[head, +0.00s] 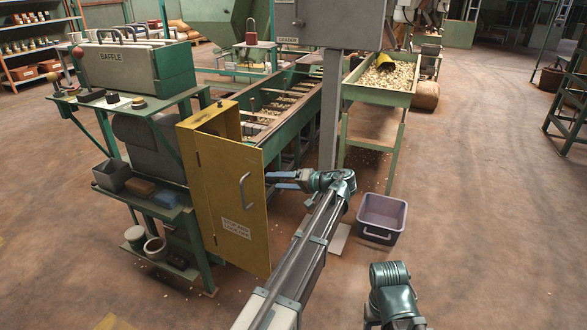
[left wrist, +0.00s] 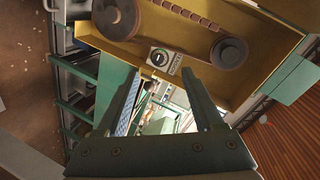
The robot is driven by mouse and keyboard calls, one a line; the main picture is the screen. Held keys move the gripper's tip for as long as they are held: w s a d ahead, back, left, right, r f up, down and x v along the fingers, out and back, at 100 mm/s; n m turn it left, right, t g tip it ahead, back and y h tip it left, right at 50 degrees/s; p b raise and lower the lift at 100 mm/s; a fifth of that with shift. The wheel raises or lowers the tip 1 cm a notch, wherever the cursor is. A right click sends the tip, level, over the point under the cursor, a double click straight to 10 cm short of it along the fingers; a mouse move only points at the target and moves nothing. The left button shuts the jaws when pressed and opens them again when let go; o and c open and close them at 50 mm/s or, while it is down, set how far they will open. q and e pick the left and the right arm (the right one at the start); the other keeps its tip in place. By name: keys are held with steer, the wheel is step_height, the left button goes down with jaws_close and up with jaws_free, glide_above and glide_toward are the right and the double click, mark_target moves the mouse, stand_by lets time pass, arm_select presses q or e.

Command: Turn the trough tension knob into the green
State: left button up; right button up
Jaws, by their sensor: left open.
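The tension knob (left wrist: 159,57) shows in the left wrist view as a small dark knob on a pale dial, with a small labelled plate beside it. It sits inside the yellow housing (left wrist: 262,75), near a belt and two round pulleys. The dial's green zone and the pointer are too small to read. My left gripper (left wrist: 160,82) is open and empty; the knob lies beyond its fingertips, apart from them. In the head view the left gripper (head: 272,180) points left at the yellow cabinet (head: 222,120), and the open door hides the knob.
The cabinet's yellow door (head: 232,205) stands open close to my left gripper. The long green trough (head: 285,115) lies behind. A grey post (head: 329,110) stands behind my arm. A purple bin (head: 382,217) is on the floor to the right.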

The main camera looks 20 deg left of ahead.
arm_select(q)
steer(key=s+d+r+m+h+p, duration=0.2)
steer(key=s+d+r+h+p, duration=0.2)
steer(key=s+d+r+p, duration=0.4)
steer(key=s+p, duration=0.1)
steer(key=p, duration=0.6)
steer(key=shift+s+h, duration=0.2)
steer(key=shift+h, duration=0.2)
steer(key=s+d+f+m+g+h, duration=0.1)
steer(key=s+d+f+m+h, duration=0.25)
steer(key=s+d, duration=0.7)
steer(key=s+d+f+m+g+h, duration=0.1)
steer(key=s+d+f+m+h, duration=0.45)
steer(key=s, duration=0.75)
step_height(320, 180, up, 32)
steer(key=w+d+n+p, duration=0.1)
steer(key=n+p, duration=0.2)
steer(key=p, duration=2.8)
steer(key=shift+d, duration=0.3)
